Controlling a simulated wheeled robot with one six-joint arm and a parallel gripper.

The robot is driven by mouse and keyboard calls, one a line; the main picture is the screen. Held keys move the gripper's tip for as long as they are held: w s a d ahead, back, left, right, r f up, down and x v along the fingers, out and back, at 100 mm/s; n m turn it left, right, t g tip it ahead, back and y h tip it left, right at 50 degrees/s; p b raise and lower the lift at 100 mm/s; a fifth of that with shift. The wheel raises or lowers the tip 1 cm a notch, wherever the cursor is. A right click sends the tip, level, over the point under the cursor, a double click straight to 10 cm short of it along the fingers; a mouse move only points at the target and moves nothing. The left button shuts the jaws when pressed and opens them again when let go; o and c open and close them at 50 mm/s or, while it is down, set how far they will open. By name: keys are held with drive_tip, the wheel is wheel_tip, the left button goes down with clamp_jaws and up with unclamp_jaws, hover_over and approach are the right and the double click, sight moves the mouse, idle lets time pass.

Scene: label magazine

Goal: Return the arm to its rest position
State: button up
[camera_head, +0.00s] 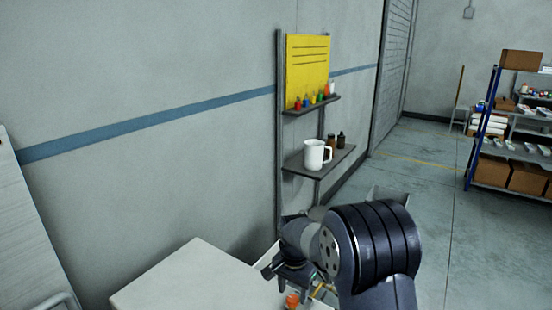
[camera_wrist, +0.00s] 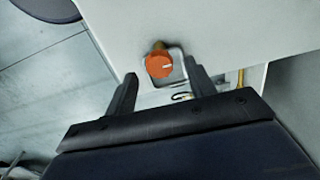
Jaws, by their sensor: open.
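My arm reaches out in the lower right of the head view, bent over a white table (camera_head: 190,270). My gripper (camera_wrist: 160,80) shows in the wrist view with its two dark fingers apart and nothing between their tips. In the head view the gripper (camera_head: 283,275) points down over the table's right end. An orange-capped object (camera_wrist: 159,65) lies just beyond the fingertips in the wrist view, apart from them. It also shows below the gripper in the head view (camera_head: 292,300). Its lower part is largely hidden.
A wall rack behind the arm holds a white mug (camera_head: 316,155) and small bottles on a shelf, with a yellow board (camera_head: 307,70) above. A blue-framed shelf (camera_head: 484,125) with boxes stands at the far right. Open floor (camera_head: 425,185) lies between.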

wheel_tip(320, 180, up, 9)
wheel_tip(320, 180, down, 11)
drive_tip(key=shift+f, duration=0.1)
drive_tip(key=n+b, duration=0.1)
drive_tip(key=n, duration=0.5)
drive_tip(key=n+b, duration=0.1)
drive_tip(key=n, duration=0.5)
drive_tip(key=shift+n, duration=0.3)
drive_tip(key=n+b, duration=0.1)
drive_tip(key=n, duration=0.5)
drive_tip(key=shift+b, duration=0.35)
drive_tip(key=n+b, duration=0.2)
drive_tip(key=n, duration=0.3)
drive_tip(key=shift+n, duration=0.3)
drive_tip(key=shift+s+d, duration=0.1)
